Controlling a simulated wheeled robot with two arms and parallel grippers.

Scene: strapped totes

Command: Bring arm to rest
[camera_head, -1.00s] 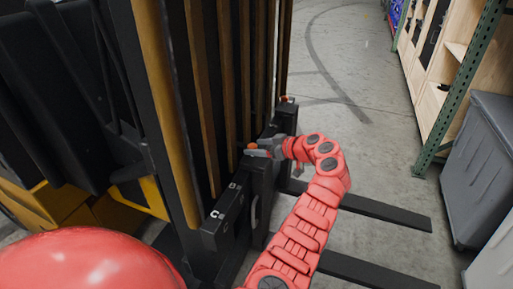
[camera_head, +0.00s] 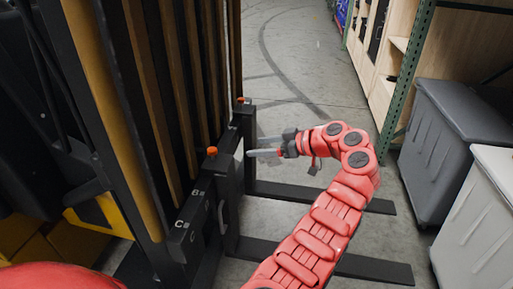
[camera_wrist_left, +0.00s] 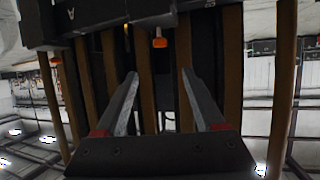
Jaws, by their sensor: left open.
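My left arm, red and jointed, reaches up from the bottom of the head view. Its left gripper (camera_head: 257,146) is open and empty, just right of the forklift's black carriage (camera_head: 188,238). The left wrist view shows its two grey fingers (camera_wrist_left: 160,76) spread apart with nothing between them. An orange knob (camera_head: 212,151) stands on the carriage, left of the fingertips in the head view. An orange knob (camera_wrist_left: 160,42) also shows beyond the fingertips in the left wrist view. My right gripper is in neither view.
Two black forks (camera_head: 372,268) stick out low to the right, below my arm. A grey bin (camera_head: 445,140) and a paler bin (camera_head: 478,215) stand at right beside wooden shelving (camera_head: 385,70). The concrete floor (camera_head: 300,50) behind the gripper is clear.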

